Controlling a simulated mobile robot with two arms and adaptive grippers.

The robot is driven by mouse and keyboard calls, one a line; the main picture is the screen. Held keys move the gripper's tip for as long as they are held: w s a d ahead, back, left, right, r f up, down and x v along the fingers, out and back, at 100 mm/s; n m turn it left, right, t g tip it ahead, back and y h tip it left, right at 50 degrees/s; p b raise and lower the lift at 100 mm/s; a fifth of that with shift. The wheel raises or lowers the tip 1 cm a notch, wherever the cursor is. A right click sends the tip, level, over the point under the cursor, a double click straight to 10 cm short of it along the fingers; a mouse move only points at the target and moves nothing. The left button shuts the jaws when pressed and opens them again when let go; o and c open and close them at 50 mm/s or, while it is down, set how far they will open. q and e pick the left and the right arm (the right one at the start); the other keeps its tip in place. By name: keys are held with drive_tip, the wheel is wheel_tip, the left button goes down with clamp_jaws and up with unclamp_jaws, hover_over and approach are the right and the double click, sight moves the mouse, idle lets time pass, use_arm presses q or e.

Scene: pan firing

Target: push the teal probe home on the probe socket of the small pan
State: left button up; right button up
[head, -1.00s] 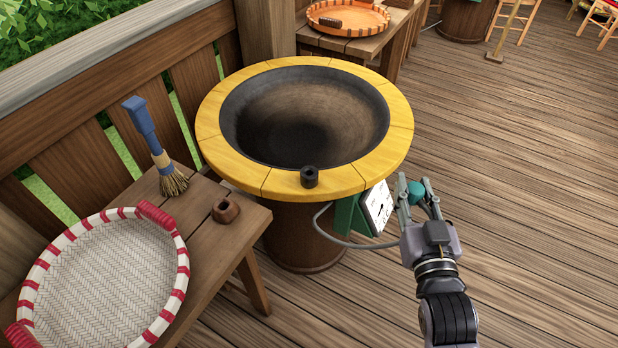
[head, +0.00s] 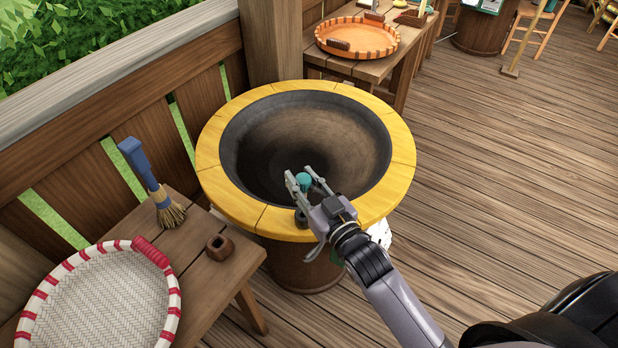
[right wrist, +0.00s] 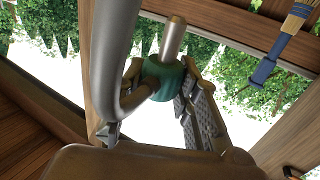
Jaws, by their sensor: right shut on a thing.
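The pan is a dark bowl with a yellow rim (head: 222,192) on a round wooden base. The probe socket (head: 301,218), a small black block on the front rim, is partly hidden by my right gripper. My right gripper (head: 305,182) reaches in from the lower right over the front of the pan, shut on the teal probe (head: 304,179). In the right wrist view the probe's teal body (right wrist: 168,82) sits between the fingers, with a bare metal rod sticking out of it. The probe appears apart from the socket. My left gripper is not in view.
A grey cable (right wrist: 108,60) runs close to the probe in the right wrist view. A bench at left holds a white and red basket (head: 100,290), a blue-handled brush (head: 145,170) and a small brown pot (head: 219,246). An orange tray (head: 357,38) stands behind.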

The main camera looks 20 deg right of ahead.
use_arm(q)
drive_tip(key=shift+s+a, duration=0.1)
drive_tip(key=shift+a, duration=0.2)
use_arm(e)
drive_tip(key=shift+s+a+r, duration=0.1)
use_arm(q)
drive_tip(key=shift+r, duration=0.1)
use_arm(e)
drive_tip(key=shift+p, duration=0.3)
use_arm(q)
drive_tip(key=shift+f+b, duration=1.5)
drive_tip(key=shift+b, duration=0.2)
use_arm(e)
drive_tip(key=shift+f, duration=2.6)
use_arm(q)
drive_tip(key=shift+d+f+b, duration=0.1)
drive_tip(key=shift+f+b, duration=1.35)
use_arm(e)
drive_tip(key=shift+f, duration=2.25)
drive_tip(key=o, duration=1.3)
drive_tip(key=shift+c, duration=0.2)
